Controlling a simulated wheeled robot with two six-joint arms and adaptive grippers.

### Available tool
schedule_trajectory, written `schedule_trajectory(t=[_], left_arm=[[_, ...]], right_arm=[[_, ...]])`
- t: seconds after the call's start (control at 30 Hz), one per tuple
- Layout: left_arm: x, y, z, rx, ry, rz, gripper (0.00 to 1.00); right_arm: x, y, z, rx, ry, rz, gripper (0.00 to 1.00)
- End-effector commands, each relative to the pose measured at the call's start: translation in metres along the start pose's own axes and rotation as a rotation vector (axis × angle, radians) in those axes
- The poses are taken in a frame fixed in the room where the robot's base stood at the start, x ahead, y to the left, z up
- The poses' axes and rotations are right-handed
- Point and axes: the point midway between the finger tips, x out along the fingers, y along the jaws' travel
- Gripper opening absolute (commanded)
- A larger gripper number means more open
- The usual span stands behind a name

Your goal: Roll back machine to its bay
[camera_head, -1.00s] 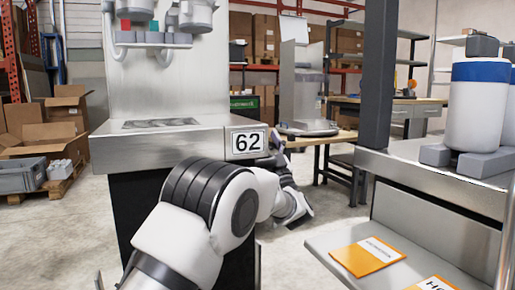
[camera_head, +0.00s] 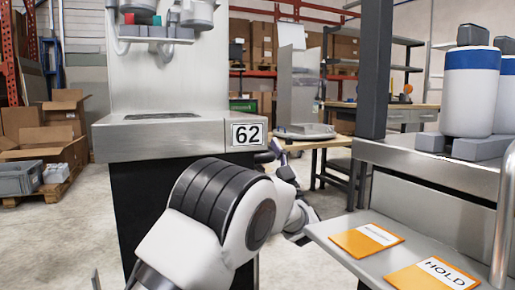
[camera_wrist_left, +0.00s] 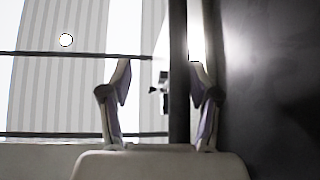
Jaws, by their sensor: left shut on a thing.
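The machine marked 62 (camera_head: 160,138) stands upright left of centre in the head view, with a steel top and a dark lower body. My left arm crosses in front of its lower right part. Whether the bar is part of the machine's frame is hard to tell. My right gripper is not in view.
A steel counter (camera_head: 430,163) with white-and-blue canisters (camera_head: 472,93) stands close on the right. Its lower shelf holds orange cards (camera_head: 365,240), one reading HOLD. Cardboard boxes (camera_head: 60,125) and a grey crate (camera_head: 20,178) are at the left. Concrete floor shows between.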

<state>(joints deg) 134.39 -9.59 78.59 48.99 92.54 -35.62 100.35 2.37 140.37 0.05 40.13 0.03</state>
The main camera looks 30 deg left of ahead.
Motion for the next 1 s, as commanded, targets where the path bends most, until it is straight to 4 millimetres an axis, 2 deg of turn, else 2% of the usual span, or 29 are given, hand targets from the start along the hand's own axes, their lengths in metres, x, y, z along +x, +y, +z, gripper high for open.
schedule_trajectory(t=[0.03,0.33,1.0], left_arm=[[-0.012,0.005,0.004,0.005,-0.002,0.019,0.47],[-0.035,0.006,0.007,0.007,-0.006,0.021,0.47],[-0.037,0.005,0.007,0.006,-0.006,0.015,0.47]], right_arm=[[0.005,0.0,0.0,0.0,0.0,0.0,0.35],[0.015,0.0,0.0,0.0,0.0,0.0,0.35],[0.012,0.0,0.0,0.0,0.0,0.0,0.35]])
